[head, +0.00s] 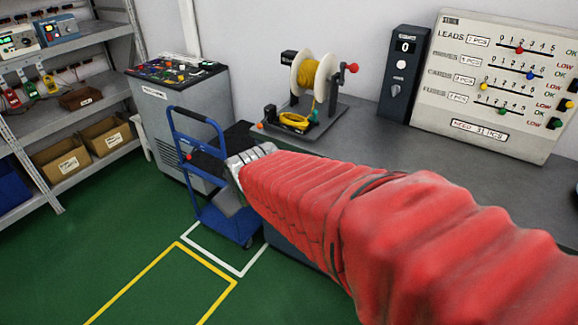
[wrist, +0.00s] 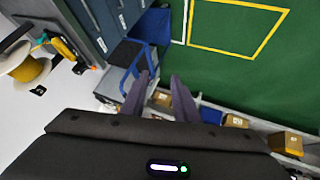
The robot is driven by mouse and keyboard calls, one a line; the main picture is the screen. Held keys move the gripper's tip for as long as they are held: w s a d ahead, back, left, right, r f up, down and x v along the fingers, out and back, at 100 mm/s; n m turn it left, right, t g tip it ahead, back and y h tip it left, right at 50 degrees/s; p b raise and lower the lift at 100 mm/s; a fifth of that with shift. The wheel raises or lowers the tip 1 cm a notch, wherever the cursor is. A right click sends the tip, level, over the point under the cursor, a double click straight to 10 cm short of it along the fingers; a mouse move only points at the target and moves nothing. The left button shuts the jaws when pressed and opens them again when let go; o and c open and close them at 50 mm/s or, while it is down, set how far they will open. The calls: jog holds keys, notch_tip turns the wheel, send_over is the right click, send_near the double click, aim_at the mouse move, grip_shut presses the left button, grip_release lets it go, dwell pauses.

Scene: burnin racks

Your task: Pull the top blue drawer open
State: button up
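The blue-grey drawer fronts (wrist: 108,18) of the bench cabinet show at the upper left of the wrist view. The top one (wrist: 92,28) seems to be the panel nearest the bench top, and the fronts look flush. In the head view my red-sleeved arm hides most of the cabinet. My gripper (wrist: 161,82) has its two grey-purple fingers apart with nothing held between them. It is away from the drawers, which lie to the left of the fingers in the wrist view.
A blue cart (head: 205,205) stands on the floor beside the bench. The grey bench top (head: 375,145) carries a yellow cable spool (head: 316,76), a dark box (head: 403,72) and a white board (head: 492,80). Shelves (head: 75,105) stand left. The green floor (head: 110,235) has open room.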

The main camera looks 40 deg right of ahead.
jog(key=w+d+f+n+t+h, duration=0.1)
jog(key=w+d+f+n+t, duration=0.1)
jog(key=w+d+f, duration=0.55)
jog(key=w+d+f+n+t+h, duration=0.1)
jog(key=w+d+f+n+h, duration=0.2)
jog(key=d, duration=0.7)
jog(key=s+d+f+n+t+h, duration=0.1)
jog(key=s+d+f+n+t, duration=0.2)
jog(key=d+f, duration=0.8)
jog(key=shift+s+d+f+n+t, duration=0.3)
jog(key=shift+s+d+f+n, duration=0.1)
jog(key=shift+f, duration=0.35)
jog(key=shift+w, duration=0.1)
jog(key=x, duration=1.3)
jog(key=shift+w, duration=0.35)
jog(key=shift+f, duration=0.1)
grip_shut()
